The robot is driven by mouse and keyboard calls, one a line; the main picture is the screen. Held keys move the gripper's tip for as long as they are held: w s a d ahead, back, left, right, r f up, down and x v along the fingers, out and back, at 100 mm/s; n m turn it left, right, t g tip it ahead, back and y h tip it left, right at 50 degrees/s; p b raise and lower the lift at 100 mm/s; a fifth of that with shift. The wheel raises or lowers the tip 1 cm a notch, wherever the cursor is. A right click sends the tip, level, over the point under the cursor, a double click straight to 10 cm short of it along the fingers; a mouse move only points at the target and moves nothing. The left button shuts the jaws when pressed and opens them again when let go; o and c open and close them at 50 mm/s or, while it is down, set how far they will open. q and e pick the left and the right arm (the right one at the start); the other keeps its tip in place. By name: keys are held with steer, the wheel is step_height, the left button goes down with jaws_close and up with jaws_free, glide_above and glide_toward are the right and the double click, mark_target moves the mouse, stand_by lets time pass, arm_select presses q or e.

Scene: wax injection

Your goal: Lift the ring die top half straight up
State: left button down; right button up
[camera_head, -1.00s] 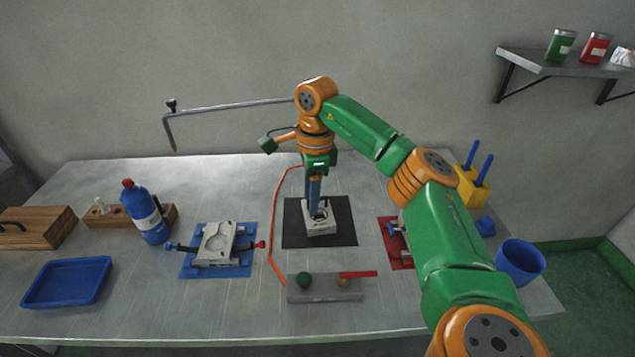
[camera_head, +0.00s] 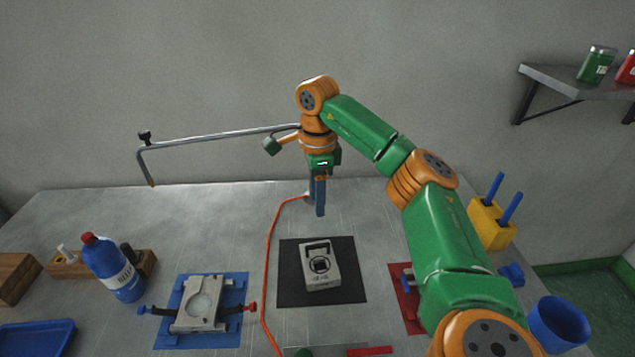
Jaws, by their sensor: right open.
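A pale metal block (camera_head: 320,275) with a dark round ring mark and a dark handle-like loop at its back lies on the black mat (camera_head: 292,292); I take it as the ring die, but cannot tell its halves apart. My right gripper (camera_head: 318,210) points down with its blue fingers behind and above the block in the picture, apart from it. It is open and empty. Its fingers overlap edge-on, so the gap is hidden. My left gripper is not in view.
A pale mold (camera_head: 199,317) with side clamps lies on a blue mat (camera_head: 230,338) to the left. A red mat (camera_head: 401,300) is partly hidden by my right arm. A blue bottle (camera_head: 113,270), orange cord (camera_head: 267,265) and yellow holder (camera_head: 490,225) stand around.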

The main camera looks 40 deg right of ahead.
step_height(320, 180, down, 3)
steer(key=b, duration=1)
glide_above(318, 245)
step_height(318, 245, down, 8)
steer(key=shift+s+a+r, duration=0.1)
steer(key=shift+r, duration=0.05)
step_height(318, 245, down, 6)
steer(key=shift+r+p, duration=0.1)
steer(key=shift+p, duration=0.85)
steer(key=shift+f, duration=0.35)
jaws_close()
steer(key=shift+r, duration=0.1)
